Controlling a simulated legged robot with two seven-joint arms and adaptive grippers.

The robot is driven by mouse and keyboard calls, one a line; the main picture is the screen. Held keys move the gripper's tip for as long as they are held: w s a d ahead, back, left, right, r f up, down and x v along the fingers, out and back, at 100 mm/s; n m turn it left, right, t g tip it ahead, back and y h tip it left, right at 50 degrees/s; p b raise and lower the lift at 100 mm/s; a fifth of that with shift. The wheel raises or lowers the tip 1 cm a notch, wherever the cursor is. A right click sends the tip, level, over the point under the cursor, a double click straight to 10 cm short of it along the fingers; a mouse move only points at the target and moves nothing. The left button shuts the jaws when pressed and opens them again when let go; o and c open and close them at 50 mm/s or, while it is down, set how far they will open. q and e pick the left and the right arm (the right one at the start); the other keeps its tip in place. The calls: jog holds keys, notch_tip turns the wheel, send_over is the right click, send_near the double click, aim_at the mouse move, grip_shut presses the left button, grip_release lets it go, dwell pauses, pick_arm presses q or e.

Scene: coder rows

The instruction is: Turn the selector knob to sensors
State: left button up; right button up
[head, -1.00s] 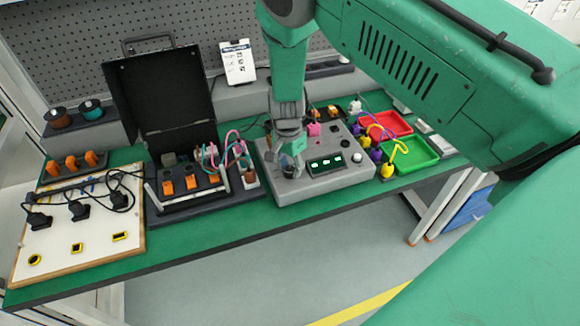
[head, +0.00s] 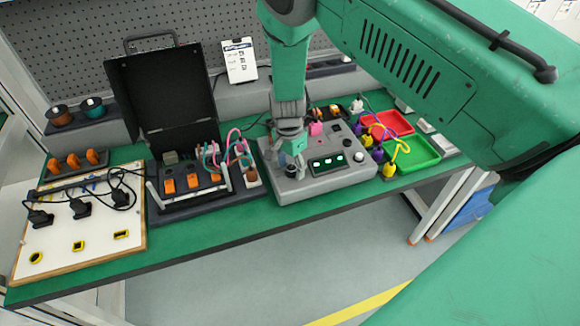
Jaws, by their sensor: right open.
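The grey control box (head: 326,187) stands on the green bench, with a dark display showing several lit green marks (head: 328,163). A dark selector knob (head: 291,171) sits at the left of the box's top, just under my right gripper (head: 292,155). The gripper points down over the knob and hides part of it. It is open; I cannot tell whether its fingers touch the knob. The knob's pointer and labels are too small to read. My left gripper does not show.
An open black case (head: 160,95) with orange switches stands to the left. A white board (head: 85,235) with black plugs lies at the far left. A green tray (head: 418,158) and a red tray (head: 398,122) stand right of the box. The bench's front strip is clear.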

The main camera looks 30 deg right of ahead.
aim_at(289, 166)
notch_tip(289, 166, up, 12)
jog(key=shift+w+f, duration=0.15)
jog(key=shift+w, duration=0.25)
dwell(0.3)
jog(key=shift+s+f, duration=0.1)
